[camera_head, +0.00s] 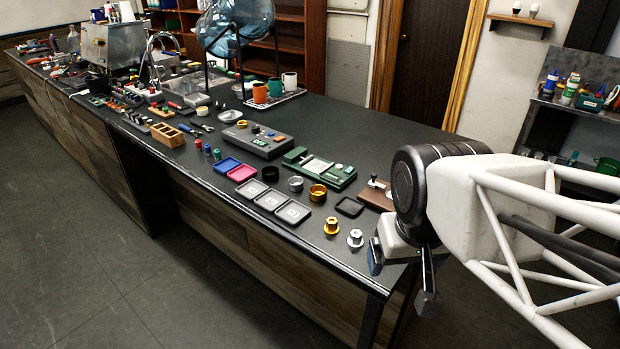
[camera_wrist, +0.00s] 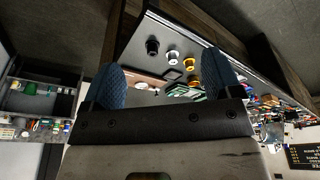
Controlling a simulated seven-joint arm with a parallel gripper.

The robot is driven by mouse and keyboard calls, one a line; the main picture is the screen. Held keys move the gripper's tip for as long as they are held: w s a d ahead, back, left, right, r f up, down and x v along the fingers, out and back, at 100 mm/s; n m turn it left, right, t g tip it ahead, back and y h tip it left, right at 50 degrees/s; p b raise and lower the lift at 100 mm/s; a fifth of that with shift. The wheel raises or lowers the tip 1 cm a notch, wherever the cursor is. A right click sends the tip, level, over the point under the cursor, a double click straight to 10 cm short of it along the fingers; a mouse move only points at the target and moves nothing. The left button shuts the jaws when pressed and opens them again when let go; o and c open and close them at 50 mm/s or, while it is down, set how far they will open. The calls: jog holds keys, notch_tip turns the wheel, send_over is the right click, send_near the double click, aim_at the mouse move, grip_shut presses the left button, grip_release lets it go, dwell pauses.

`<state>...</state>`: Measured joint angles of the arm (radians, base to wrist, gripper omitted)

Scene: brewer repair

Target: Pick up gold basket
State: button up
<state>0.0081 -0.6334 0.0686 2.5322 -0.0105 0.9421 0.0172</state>
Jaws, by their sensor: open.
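The gold basket (camera_head: 318,193) is a small, round, open gold cup on the dark counter (camera_head: 400,130) in the head view. It stands at the right end of a short row with a silver basket (camera_head: 295,184) and a black basket (camera_head: 270,174). In the wrist view a small gold shape (camera_wrist: 193,81), probably the gold basket, shows near the right finger. My gripper (camera_head: 402,275) is open and empty at the counter's near right end, to the right of the basket and well apart from it. Its two blue-padded fingers (camera_wrist: 163,72) are spread in the wrist view.
A gold knob-like part (camera_head: 331,226) and a silver one (camera_head: 355,238) stand between the basket and my gripper. A black square tray (camera_head: 349,206), a green scale-like device (camera_head: 320,168) and grey trays (camera_head: 271,200) lie close by. The counter's front edge is near.

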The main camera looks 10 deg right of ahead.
jog(key=n+g, duration=0.3)
jog(key=n, duration=1)
send_over(318, 193)
jog(key=s, duration=0.1)
jog(key=f, duration=1.1)
jog(key=shift+s+f, duration=0.2)
jog(key=shift+f, duration=0.1)
jog(key=shift+f, duration=1.2)
jog(key=shift+f, duration=0.1)
